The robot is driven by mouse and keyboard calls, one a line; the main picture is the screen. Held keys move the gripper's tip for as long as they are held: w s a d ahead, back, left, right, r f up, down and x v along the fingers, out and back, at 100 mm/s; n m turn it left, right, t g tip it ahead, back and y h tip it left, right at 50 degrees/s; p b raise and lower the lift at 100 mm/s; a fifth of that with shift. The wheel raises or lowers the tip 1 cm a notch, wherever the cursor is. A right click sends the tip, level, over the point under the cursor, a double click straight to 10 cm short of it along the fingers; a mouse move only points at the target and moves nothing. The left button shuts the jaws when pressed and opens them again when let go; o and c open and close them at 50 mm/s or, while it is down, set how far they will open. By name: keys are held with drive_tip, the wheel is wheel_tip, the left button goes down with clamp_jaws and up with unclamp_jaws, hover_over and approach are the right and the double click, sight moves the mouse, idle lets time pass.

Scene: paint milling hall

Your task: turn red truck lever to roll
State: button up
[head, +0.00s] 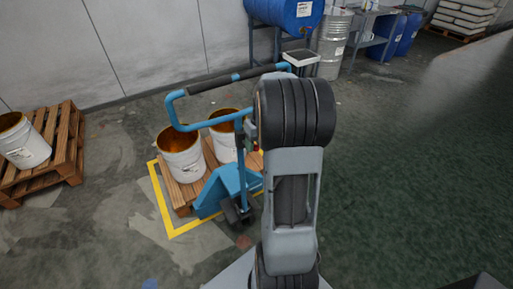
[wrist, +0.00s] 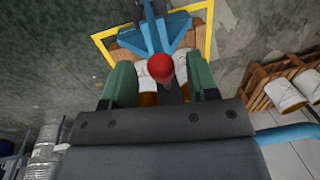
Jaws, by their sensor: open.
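The blue pallet truck (head: 222,190) stands on the floor within a yellow outline, its handle loop (head: 178,112) raised. In the wrist view, the truck's blue frame (wrist: 154,38) is at the top. The red round lever knob (wrist: 160,68) shows between the two green fingers of my gripper (wrist: 160,76). The fingers are apart, one on each side of the knob, with gaps visible; whether the knob is at fingertip depth I cannot tell. In the head view my arm hides the gripper and most of the lever.
White buckets with brown contents (head: 181,160) stand on a wooden pallet (head: 183,196) at the truck. Another pallet (head: 70,150) with a bucket (head: 24,146) is at the left. Floor at the right is clear.

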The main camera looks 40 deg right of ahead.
drive_tip(key=shift+a+f, duration=0.15)
drive_tip(key=shift+f, duration=0.8)
clamp_jaws()
